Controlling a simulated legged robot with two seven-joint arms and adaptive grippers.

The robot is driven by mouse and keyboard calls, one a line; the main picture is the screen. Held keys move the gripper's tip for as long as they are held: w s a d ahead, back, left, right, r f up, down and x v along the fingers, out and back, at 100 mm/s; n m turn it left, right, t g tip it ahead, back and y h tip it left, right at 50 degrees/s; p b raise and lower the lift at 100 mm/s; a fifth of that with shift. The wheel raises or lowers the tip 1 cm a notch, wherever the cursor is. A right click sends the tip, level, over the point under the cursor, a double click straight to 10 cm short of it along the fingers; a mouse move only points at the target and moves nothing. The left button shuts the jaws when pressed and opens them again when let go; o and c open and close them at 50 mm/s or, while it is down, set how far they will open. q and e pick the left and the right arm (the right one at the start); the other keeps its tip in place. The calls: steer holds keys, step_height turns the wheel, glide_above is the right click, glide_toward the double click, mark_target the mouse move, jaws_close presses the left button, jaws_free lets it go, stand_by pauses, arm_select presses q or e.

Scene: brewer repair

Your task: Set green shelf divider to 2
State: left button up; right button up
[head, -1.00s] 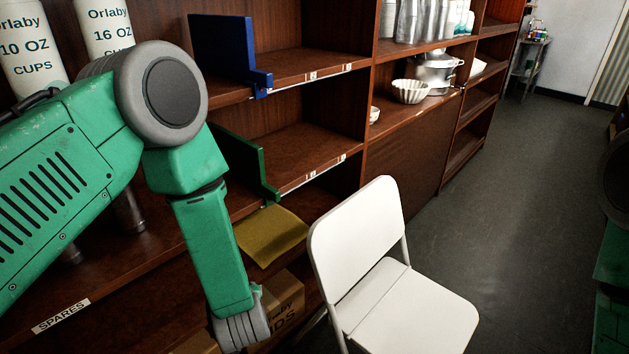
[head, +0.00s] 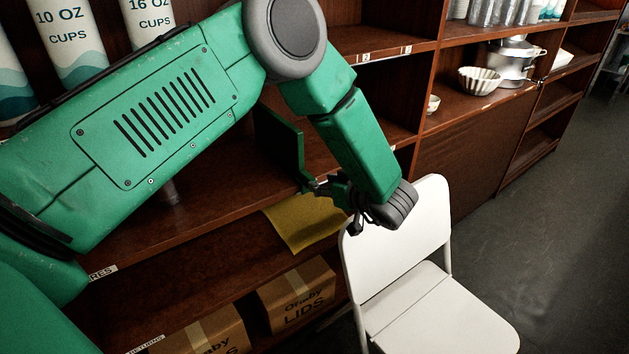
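The green shelf divider (head: 278,138) stands upright on the middle shelf, partly behind my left arm. Its front end is at the shelf's front edge. My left gripper (head: 338,196) is right at that front end, coming from the right, in front of the shelf. Its fingers overlap the divider's front tab in the picture. I cannot tell whether they touch it or how far they are open. The number labels along this shelf edge are hidden by my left arm. My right gripper is out of view.
A white folding chair (head: 405,265) stands close beside my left gripper. Cardboard lid boxes (head: 297,293) sit lower down. Labels 2 and 3 show on the upper shelf edge (head: 385,54). Floor is clear at right (head: 540,235).

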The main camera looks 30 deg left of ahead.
mark_target(315, 180)
arm_select(q)
steer(key=x, duration=0.4)
steer(key=shift+w+a+f, duration=0.1)
steer(key=shift+a+f, duration=0.05)
steer(key=shift+a, duration=0.15)
steer(key=shift+w+a+f, duration=0.1)
steer(key=shift+a+f, duration=0.05)
steer(key=shift+a, duration=0.35)
steer(key=shift+d, duration=0.3)
jaws_close()
